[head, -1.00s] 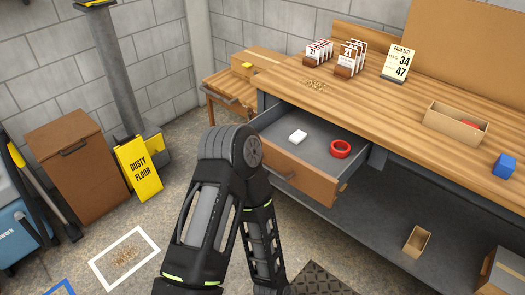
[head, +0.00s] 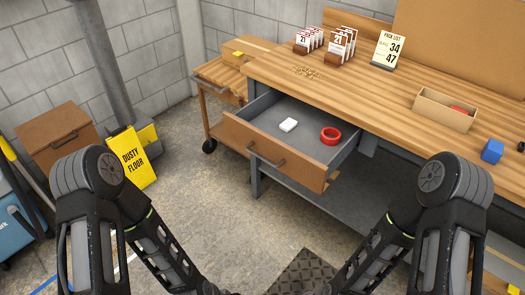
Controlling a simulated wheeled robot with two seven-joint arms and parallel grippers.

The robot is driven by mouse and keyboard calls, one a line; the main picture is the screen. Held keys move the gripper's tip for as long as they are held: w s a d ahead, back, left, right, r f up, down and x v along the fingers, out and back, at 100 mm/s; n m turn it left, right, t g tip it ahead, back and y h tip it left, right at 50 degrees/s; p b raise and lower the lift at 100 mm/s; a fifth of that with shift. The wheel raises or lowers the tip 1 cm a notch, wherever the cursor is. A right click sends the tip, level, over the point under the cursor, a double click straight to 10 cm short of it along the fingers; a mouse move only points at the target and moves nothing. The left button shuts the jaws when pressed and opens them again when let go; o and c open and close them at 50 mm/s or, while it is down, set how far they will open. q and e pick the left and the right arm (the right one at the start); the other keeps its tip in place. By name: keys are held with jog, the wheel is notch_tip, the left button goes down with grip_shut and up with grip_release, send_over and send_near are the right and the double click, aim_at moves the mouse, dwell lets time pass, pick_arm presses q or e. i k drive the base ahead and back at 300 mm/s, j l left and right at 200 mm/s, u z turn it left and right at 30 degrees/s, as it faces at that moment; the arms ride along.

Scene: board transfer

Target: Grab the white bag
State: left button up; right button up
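A small white object (head: 289,125) lies in the open drawer (head: 262,147) under the workbench. It looks flat and block-like, and I cannot tell whether it is a bag. No other white bag shows. My two arms show at the lower left and lower right, bent with the forearms reaching down to the bottom edge. Both grippers are below the picture, so their fingers are hidden. Neither arm touches the drawer.
A red tape roll (head: 330,136) lies in the drawer. The workbench (head: 350,85) carries cards, a pick list (head: 388,50), an open box (head: 445,110) and a blue cube (head: 492,151). A yellow sign (head: 132,157) stands left. Floor before the drawer is clear.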

aim_at(288, 125)
jog(key=i+j, duration=0.25)
jog(key=i, duration=0.2)
jog(key=i+j, duration=0.3)
jog(key=i+z, duration=0.1)
jog(key=z, duration=1.65)
